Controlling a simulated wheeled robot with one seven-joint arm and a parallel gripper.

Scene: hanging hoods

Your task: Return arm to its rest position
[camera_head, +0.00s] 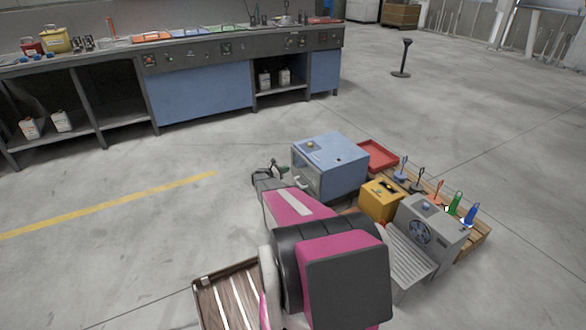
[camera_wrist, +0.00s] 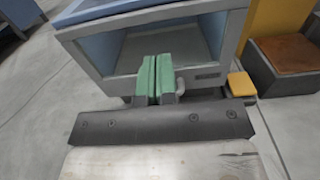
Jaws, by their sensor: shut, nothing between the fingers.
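My arm, pink and black, reaches out from the bottom of the head view. My gripper (camera_head: 281,170) is at its far end, partly hidden behind the arm, just left of the blue box-shaped hood (camera_head: 318,176). In the wrist view my gripper (camera_wrist: 157,78) has its two green fingers side by side, shut, with nothing between them. The blue hood (camera_wrist: 82,53) is right in front of the fingers, with its window and lower front edge showing. I cannot tell whether the fingers touch it.
A yellow box (camera_head: 381,201), a grey unit with a fan (camera_head: 433,231), a red tray (camera_head: 378,155) and several upright coloured tools stand right of the hood on a wooden pallet (camera_head: 481,239). A long workbench (camera_head: 200,93) runs along the back left.

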